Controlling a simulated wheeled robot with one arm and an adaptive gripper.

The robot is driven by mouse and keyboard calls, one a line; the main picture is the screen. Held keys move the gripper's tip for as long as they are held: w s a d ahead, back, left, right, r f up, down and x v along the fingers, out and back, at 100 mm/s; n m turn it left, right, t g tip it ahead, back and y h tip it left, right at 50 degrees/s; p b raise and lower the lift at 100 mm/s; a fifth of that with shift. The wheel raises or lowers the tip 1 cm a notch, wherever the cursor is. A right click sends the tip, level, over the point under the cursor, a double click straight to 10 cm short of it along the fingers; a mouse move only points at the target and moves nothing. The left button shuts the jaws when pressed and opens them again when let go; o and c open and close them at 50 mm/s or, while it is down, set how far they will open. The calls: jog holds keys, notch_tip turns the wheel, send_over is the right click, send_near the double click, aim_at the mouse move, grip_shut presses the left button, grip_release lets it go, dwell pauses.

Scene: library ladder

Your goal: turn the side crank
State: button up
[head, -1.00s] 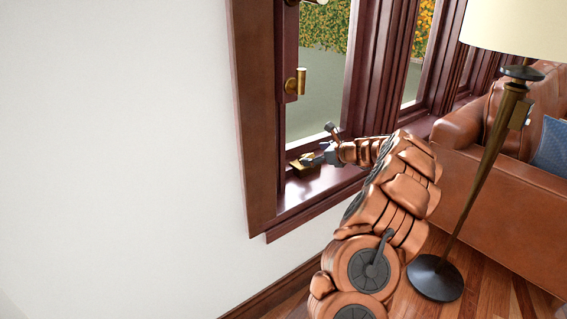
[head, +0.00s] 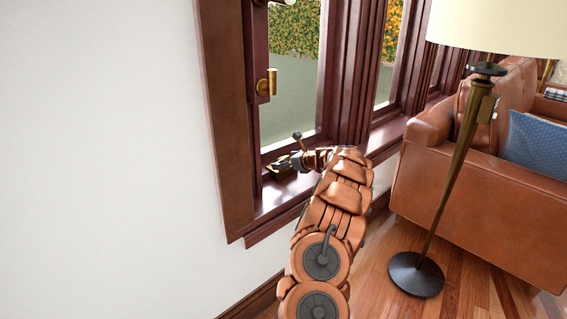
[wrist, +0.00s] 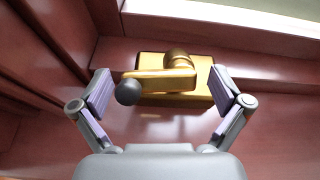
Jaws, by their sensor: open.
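The side crank (wrist: 165,82) is a brass arm with a dark round knob (wrist: 128,92) at its left end. It sits on a brass base block (wrist: 178,102) on the dark red window sill. My gripper (wrist: 162,92) is open, with one finger left of the knob and the other at the right end of the base. The crank lies between the fingers in the wrist view, with a gap at the knob side. In the head view my gripper (head: 289,163) is at the sill beside the brass base (head: 281,171), and my arm partly hides it.
The window frame (head: 228,120) and a brass latch (head: 266,85) rise above the sill (head: 285,196). A floor lamp (head: 445,180) and a leather sofa (head: 470,200) stand to the right. White wall fills the left.

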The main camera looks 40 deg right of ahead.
jog(key=shift+w, duration=0.2)
jog(key=shift+c, duration=0.4)
jog(key=c, duration=1)
